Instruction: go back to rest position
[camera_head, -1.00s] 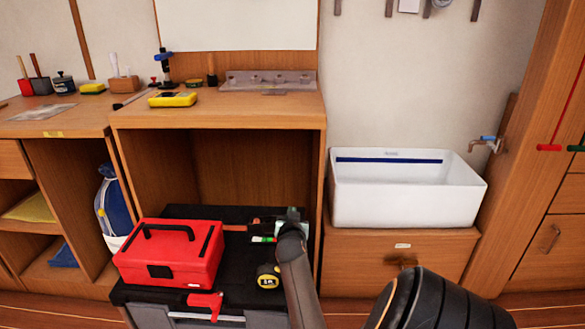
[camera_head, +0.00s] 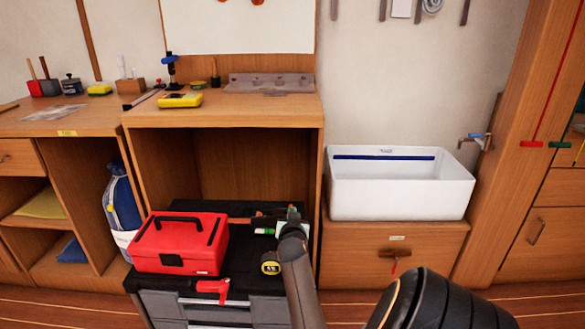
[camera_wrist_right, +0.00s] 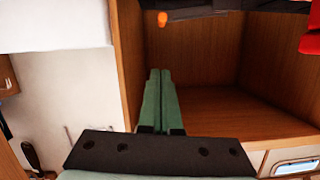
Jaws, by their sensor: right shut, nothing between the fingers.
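My right gripper (camera_head: 292,214) shows small at the end of my grey arm, in front of the open bench compartment and over the back of the black cart top in the head view. In the right wrist view its two green fingers (camera_wrist_right: 158,100) lie together, shut with nothing between them. My left gripper is in neither view.
A black-topped cart (camera_head: 240,287) bears a red toolbox (camera_head: 178,250), a yellow tape measure (camera_head: 270,263) and small tools. A white basin (camera_head: 400,195) stands on a drawer unit at right. The wooden bench (camera_head: 225,110) is behind the cart.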

